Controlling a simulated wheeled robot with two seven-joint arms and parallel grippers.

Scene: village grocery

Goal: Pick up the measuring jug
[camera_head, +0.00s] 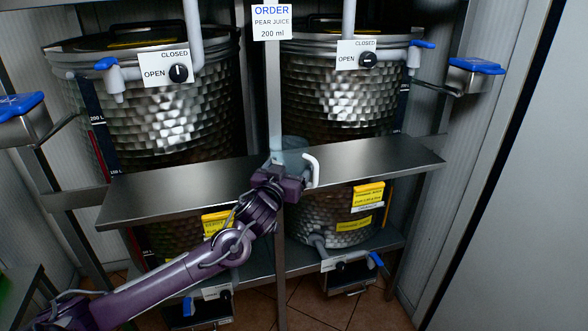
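The measuring jug (295,143) looks like a pale, translucent bluish vessel on the metal shelf between the two steel tanks. The upright post and my gripper hide part of it. My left gripper (292,160), on the purple arm from the lower left, is at the shelf's front edge just before the jug. Its pale fingers look spread apart, one on each side of the jug's lower part. I cannot tell whether they touch it. My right gripper is not in view.
Two dimpled steel tanks, left (165,115) and right (335,95), stand behind the metal shelf (185,185). Blue-handled taps project at their sides. An order sign (272,20) reads pear juice, 200 ml. The shelf is bare on both sides of the jug.

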